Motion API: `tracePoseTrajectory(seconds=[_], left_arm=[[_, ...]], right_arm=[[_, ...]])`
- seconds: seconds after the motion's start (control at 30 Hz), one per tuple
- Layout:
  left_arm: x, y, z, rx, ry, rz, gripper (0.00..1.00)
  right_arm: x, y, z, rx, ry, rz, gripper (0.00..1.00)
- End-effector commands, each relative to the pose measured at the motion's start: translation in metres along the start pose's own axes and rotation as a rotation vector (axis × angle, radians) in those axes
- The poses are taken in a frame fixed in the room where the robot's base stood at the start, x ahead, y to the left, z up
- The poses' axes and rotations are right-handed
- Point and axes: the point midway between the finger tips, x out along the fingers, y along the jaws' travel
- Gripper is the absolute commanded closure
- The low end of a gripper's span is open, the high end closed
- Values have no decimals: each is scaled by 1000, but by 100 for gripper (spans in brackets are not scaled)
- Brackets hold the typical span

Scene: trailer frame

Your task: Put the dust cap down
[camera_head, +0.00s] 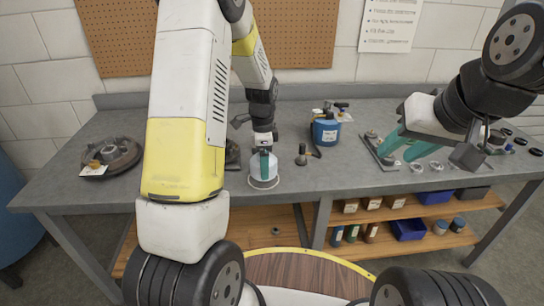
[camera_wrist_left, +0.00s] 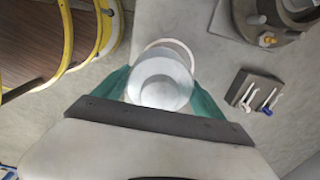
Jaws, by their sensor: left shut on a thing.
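The dust cap (camera_wrist_left: 160,83), a pale silvery cup, sits between the green fingers of my left gripper (camera_wrist_left: 160,90) in the left wrist view. In the head view my left gripper (camera_head: 264,160) points down over the middle of the bench, shut on the cap (camera_head: 263,173). A thin white ring (camera_wrist_left: 178,43) lies on the bench around or just beside the cap; the head view also shows the ring (camera_head: 264,187). I cannot tell whether the cap touches the bench. My right gripper (camera_head: 402,147) is open, its green fingers apart above the right part of the bench.
A hub with a tag (camera_head: 110,158) sits at the bench's left. A blue can (camera_head: 326,132) and a small dark upright part (camera_head: 301,155) stand right of the cap. Bare bench (camera_head: 330,178) shows at the front.

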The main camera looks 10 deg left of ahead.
Motion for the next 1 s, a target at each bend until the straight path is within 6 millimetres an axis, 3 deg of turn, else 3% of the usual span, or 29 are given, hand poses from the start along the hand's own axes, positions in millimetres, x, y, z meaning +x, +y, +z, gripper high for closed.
tracePoseTrajectory(seconds=[0.2,0.47,0.8,0.83,0.93,1.0], left_arm=[[5,-13,1,1,-1,1,62],[36,-12,1,1,-1,2,62],[39,-12,1,0,0,1,62],[40,-12,1,0,0,1,17],[39,-12,1,0,0,1,0],[39,-12,1,1,0,1,0]], right_arm=[[0,0,0,0,0,0,64],[0,0,0,0,0,0,64],[0,0,0,0,0,0,64],[0,0,0,0,0,0,64],[0,0,0,0,0,0,64],[0,0,0,0,0,0,64]])
